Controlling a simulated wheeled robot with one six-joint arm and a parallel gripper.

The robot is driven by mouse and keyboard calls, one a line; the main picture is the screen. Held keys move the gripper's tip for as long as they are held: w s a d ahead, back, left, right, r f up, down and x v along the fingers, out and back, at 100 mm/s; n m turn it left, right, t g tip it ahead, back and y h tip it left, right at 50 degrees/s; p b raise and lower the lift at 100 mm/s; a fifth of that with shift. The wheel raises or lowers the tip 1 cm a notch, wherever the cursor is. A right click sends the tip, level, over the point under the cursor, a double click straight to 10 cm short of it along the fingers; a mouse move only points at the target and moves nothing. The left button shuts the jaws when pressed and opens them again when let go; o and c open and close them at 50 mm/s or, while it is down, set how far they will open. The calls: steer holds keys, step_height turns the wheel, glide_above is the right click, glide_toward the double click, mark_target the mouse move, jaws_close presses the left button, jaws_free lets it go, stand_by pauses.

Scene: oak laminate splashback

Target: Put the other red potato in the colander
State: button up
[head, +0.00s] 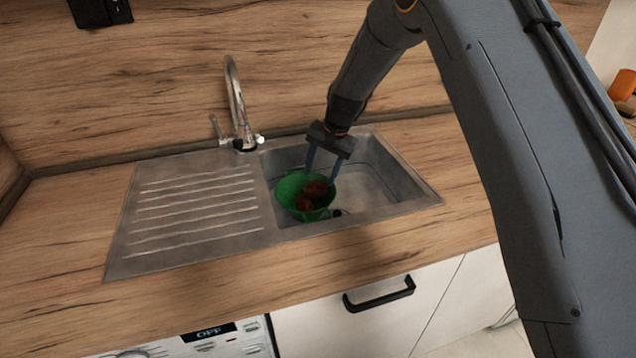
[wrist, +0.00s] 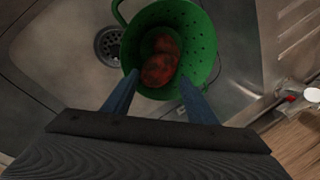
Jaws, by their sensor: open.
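The green colander (head: 288,187) sits in the sink basin, towards its left side. Two red potatoes lie inside it, one (head: 316,188) a little behind the other (head: 304,203). In the wrist view the green colander (wrist: 203,50) shows its holes and a loop handle, and the potatoes overlap, the nearer one (wrist: 159,70) partly covering the darker one (wrist: 163,42). My gripper (head: 324,172) is above the colander, pointing down, with its blue fingers spread. In the wrist view the fingers (wrist: 155,92) are apart at the colander's near rim, with nothing held between them.
The steel sink (head: 375,185) has free room right of the colander. A drain (wrist: 108,45) lies beside the colander. The tap (head: 238,110) stands behind the sink, and a ribbed drainboard (head: 190,210) is to the left. Orange objects (head: 622,85) are at the far right.

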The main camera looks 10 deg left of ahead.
steer(key=b+v, duration=0.2)
steer(key=v, duration=0.6)
steer(key=s+d, duration=0.4)
steer(key=d, duration=0.2)
steer(key=s+d+r+n+h, duration=0.1)
steer(key=s+d, duration=0.4)
steer(key=d, duration=0.1)
steer(key=s+d+h, duration=0.1)
steer(key=s+d, duration=0.4)
steer(key=d, duration=0.1)
steer(key=shift+d+r, duration=0.25)
steer(key=shift+d, duration=0.15)
steer(key=s+d+f+n, duration=0.1)
steer(key=s+d, duration=0.3)
steer(key=s, duration=0.4)
steer(key=s+d+n+h, duration=0.1)
steer(key=s+d, duration=0.4)
steer(key=s, duration=0.4)
steer(key=shift+d+f, duration=0.15)
steer(key=shift+f, duration=0.25)
steer(key=shift+w, duration=0.1)
